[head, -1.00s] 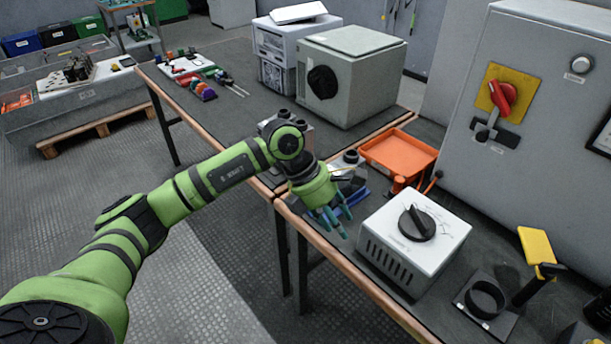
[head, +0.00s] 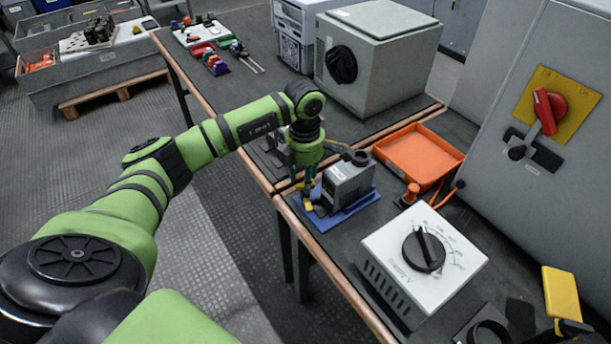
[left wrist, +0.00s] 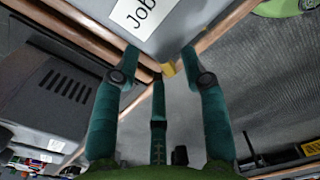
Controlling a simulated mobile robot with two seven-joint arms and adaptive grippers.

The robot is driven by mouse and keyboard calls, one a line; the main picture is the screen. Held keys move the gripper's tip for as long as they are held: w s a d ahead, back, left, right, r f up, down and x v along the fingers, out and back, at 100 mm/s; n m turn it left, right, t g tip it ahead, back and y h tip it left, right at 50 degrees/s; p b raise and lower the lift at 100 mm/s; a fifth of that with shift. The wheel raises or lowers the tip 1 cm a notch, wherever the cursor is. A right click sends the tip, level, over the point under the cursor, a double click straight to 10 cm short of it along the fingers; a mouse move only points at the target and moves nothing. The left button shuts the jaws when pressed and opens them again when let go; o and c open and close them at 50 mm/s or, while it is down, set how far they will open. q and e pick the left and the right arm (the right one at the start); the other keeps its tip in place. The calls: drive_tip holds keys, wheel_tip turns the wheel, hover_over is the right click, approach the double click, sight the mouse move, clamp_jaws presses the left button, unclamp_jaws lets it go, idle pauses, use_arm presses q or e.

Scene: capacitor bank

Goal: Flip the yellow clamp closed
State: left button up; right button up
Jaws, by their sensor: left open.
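My left gripper (head: 307,196) points down beside a grey block-shaped device (head: 347,184) on a blue plate (head: 343,216). Its teal fingers are spread and empty. A small yellow part (left wrist: 167,69) shows between the fingertips in the left wrist view, at the edge of a grey surface with a "Job" label (left wrist: 143,12). I cannot tell if the fingers touch it. A larger yellow paddle (head: 562,297) stands raised on a black holder at the lower right, beside a black ring (head: 488,333), far from the gripper. My right gripper is out of view.
A white box with a black dial (head: 424,262) stands right of the blue plate. An orange tray (head: 418,153) lies behind it, with a small red-orange part (head: 410,194) in front. A grey cabinet with a red switch (head: 549,108) bounds the right side.

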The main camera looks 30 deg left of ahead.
use_arm(q)
drive_tip(key=shift+f, duration=0.65)
drive_tip(key=shift+w, duration=0.1)
drive_tip(key=c, duration=0.7)
clamp_jaws()
drive_tip(key=shift+n, duration=0.6)
drive_tip(key=n, duration=0.3)
drive_tip(key=shift+n, duration=0.3)
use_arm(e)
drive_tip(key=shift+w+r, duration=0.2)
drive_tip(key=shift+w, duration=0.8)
